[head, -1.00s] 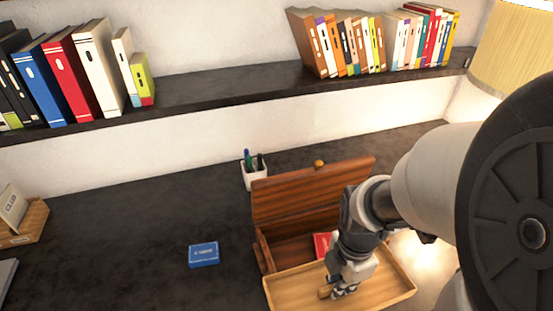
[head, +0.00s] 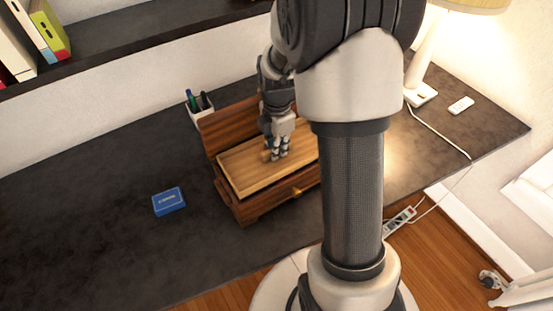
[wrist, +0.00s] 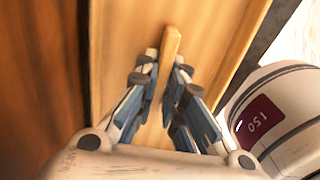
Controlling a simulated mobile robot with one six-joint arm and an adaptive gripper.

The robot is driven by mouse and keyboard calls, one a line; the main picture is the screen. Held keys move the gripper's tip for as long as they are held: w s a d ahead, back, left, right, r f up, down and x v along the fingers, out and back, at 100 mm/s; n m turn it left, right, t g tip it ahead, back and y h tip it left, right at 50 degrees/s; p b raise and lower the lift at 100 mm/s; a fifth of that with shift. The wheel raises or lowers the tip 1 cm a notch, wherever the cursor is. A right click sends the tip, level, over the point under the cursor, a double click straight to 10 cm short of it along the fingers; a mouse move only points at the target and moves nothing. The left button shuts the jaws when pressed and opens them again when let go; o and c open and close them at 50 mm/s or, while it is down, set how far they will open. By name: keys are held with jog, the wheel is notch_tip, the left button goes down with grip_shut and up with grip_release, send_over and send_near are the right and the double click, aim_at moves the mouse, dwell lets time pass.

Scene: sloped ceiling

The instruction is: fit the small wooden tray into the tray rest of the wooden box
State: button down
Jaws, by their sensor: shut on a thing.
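The small wooden tray (head: 243,176) is light wood and lies over the opening of the dark wooden box (head: 262,206). My gripper (head: 276,157) is shut on the tray's middle grip bar, and the fingers flank that bar (wrist: 171,43) in the wrist view. The tray looks about level with the box rim and roughly lined up with it. I cannot tell whether it sits on the tray rest, which is hidden beneath it. The box lid (head: 226,125) stands open at the back. My arm hides the right end of the tray and box.
A blue card box (head: 169,201) lies left of the wooden box. A white pen cup (head: 200,107) stands behind it. A lamp (head: 422,92) and a white remote (head: 461,105) are at the right. The desk is clear at the left.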

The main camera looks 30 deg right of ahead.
jog(key=shift+f+b, duration=0.9)
jog(key=shift+f, duration=1.6)
jog(key=shift+f, duration=0.2)
jog(key=c, duration=1.7)
grip_release()
